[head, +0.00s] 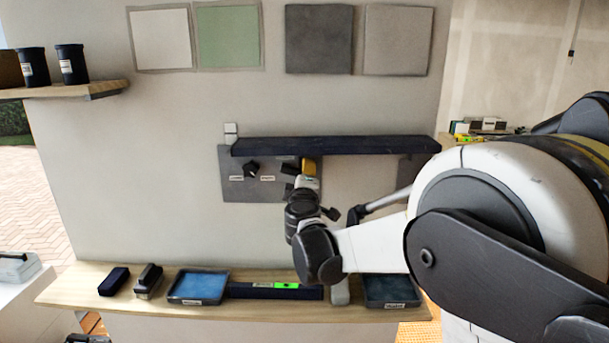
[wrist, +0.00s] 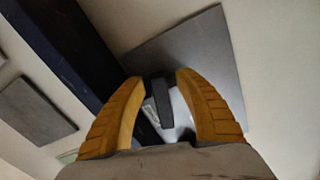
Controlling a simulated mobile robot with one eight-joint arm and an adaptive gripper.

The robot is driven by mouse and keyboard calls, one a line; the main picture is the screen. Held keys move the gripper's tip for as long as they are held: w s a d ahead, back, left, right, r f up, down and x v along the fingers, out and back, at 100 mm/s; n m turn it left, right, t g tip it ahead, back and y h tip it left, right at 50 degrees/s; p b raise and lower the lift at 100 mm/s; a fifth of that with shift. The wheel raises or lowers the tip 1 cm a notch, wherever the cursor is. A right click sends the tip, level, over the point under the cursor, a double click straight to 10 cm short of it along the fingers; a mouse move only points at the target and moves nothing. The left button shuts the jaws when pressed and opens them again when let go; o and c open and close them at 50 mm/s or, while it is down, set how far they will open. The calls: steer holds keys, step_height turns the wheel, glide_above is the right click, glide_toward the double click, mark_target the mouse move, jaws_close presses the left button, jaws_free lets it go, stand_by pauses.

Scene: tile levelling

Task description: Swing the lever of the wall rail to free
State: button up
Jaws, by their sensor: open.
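The wall rail (head: 335,146) is a long dark bar across the wall. It also shows as a dark diagonal band in the wrist view (wrist: 70,50). Below its left part is a grey plate (head: 238,190) with a black knob (head: 251,169) and small labels. A dark lever-like piece (head: 289,168) sits on the plate beside my gripper (head: 309,168). In the wrist view my gripper's yellow fingers (wrist: 160,80) are apart, with the dark lever (wrist: 162,97) between their tips. I cannot tell whether they touch it. My wrist hides part of the plate.
A wooden shelf (head: 60,285) below carries a dark block, blue trays (head: 198,302) and a long level (head: 275,291). Several tile samples (head: 318,40) hang above the rail. A small shelf with black tubs (head: 71,64) is at upper left. The wall left of the plate is clear.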

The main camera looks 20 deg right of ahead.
steer(key=v, duration=1.2)
steer(key=s+d+f+m+g+b, duration=0.5)
steer(key=s+d+f+m, duration=0.2)
steer(key=s+f, duration=0.4)
steer(key=s+a+f+m+g+y+b, duration=0.2)
steer(key=s+a+f, duration=0.2)
steer(key=s, duration=0.5)
steer(key=s+a+f+m+g+y+b, duration=0.2)
steer(key=s+a+f+g+y, duration=0.1)
steer(key=s+f, duration=0.6)
steer(key=shift+a+f+y, duration=0.2)
steer(key=shift+a+y, duration=0.1)
steer(key=shift+a, duration=0.45)
